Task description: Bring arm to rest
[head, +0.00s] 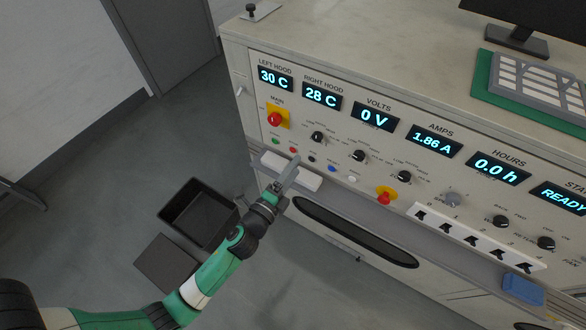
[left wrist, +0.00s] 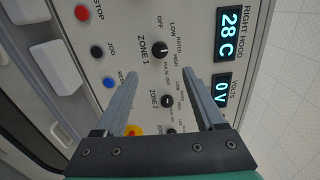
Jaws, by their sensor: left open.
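My left gripper (head: 287,172) reaches in from the lower left on a green and white arm and stands in front of the control panel (head: 330,125), near its lower ledge. In the left wrist view its two grey fingers (left wrist: 158,90) are apart with nothing between them. They point toward the panel face near the zone 1 knob (left wrist: 160,50) and zone 2 knob (left wrist: 168,101). I cannot tell if the fingertips touch the panel. My right gripper is in neither view.
The panel carries a red main switch (head: 276,119), a red emergency knob (head: 386,196), a row of rocker switches (head: 478,240) and lit displays. A dark bin (head: 198,215) stands on the floor. A keyboard (head: 540,85) and monitor sit on top. A blue block (head: 523,288) lies at lower right.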

